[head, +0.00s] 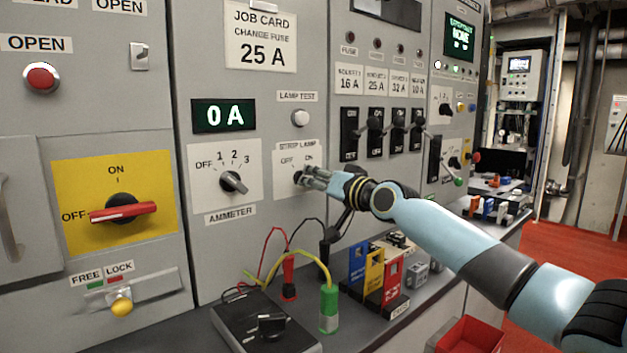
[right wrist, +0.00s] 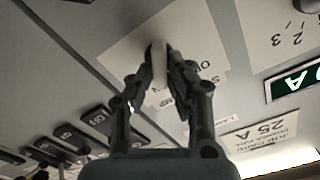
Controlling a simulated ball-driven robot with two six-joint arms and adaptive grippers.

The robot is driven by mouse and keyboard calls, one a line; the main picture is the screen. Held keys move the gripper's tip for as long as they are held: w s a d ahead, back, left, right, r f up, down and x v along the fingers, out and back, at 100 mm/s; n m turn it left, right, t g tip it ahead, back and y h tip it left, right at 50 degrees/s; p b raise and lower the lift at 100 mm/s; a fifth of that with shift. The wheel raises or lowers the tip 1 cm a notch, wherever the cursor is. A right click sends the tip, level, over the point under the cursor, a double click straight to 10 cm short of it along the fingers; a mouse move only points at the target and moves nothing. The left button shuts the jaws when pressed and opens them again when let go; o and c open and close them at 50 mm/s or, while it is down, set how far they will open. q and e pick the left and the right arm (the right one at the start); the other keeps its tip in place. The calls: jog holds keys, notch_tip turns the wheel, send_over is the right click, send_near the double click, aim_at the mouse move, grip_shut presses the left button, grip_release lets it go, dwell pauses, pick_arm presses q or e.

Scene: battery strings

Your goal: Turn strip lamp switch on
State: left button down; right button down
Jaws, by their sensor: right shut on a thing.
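The strip lamp switch sits on a white plate (head: 285,159) marked "STRIP LAMP", OFF at left and ON at right, on the grey cabinet front. My right gripper (head: 304,176) is at this switch, and its fingers hide most of the knob in the head view. In the right wrist view the gripper (right wrist: 158,75) is shut on a pale knob (right wrist: 157,60) between its fingertips, against the white plate (right wrist: 200,40). Which way the knob points I cannot tell. My left gripper is not in view.
The ammeter switch (head: 233,182) is just left of the plate, and the lamp test button (head: 300,118) above it. Below, the shelf holds a black meter (head: 265,325) with leads, a green-yellow cylinder (head: 328,308) and coloured blocks (head: 375,270).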

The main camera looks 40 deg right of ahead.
jog(key=c, duration=1.3)
grip_release()
jog(key=shift+s+d, duration=0.15)
jog(key=shift+s, duration=1.75)
jog(key=shift+s+d, duration=0.15)
jog(key=shift+s, duration=1.7)
